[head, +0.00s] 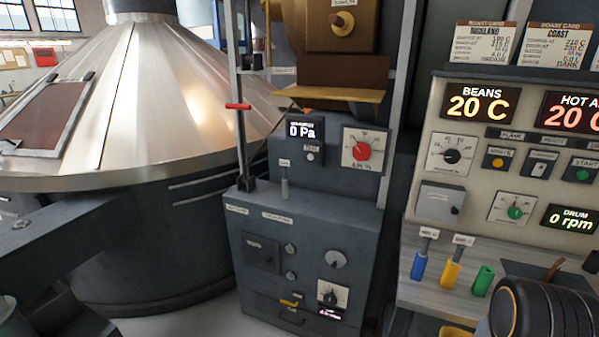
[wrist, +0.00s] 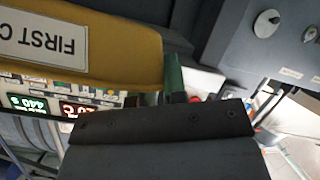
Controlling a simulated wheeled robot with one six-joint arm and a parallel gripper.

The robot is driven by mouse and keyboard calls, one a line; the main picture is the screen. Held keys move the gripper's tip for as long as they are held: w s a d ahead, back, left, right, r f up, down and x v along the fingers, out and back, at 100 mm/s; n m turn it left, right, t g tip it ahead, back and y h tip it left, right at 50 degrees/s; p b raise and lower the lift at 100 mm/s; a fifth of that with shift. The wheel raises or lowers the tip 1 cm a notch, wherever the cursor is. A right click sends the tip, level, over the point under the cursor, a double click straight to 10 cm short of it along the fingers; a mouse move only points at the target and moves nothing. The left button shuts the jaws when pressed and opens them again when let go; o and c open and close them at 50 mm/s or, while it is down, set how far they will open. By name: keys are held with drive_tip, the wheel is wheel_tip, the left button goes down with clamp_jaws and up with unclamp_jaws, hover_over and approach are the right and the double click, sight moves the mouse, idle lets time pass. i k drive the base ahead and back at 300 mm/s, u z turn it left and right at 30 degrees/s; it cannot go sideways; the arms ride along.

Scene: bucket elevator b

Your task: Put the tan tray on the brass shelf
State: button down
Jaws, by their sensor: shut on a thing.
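The tan tray (wrist: 120,55) fills the upper left of the wrist view, close to the camera. It is mustard-tan with a white label reading "FIRST C", cut off at the left edge. My gripper (wrist: 165,97) shows as a dark bolted block just below it, shut on the tray; the contact itself is mostly hidden. The brass shelf (head: 330,94) shows in the head view as a flat ledge on the dark column, above the 0 Pa display. Its visible top is bare. The gripper is not clearly visible in the head view.
The dark machine cabinet (head: 300,265) stands below the shelf, with a red dial (head: 362,151) and knobs. A thin post with a red clip (head: 238,106) rises left of the shelf. Blue, yellow and green handles (head: 483,280) stand on the right counter (head: 410,287).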

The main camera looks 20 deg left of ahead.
sight(331, 91)
drive_tip(key=u, duration=3.25)
drive_tip(key=k, duration=0.55)
drive_tip(key=z, duration=1.25)
drive_tip(key=i, duration=0.5)
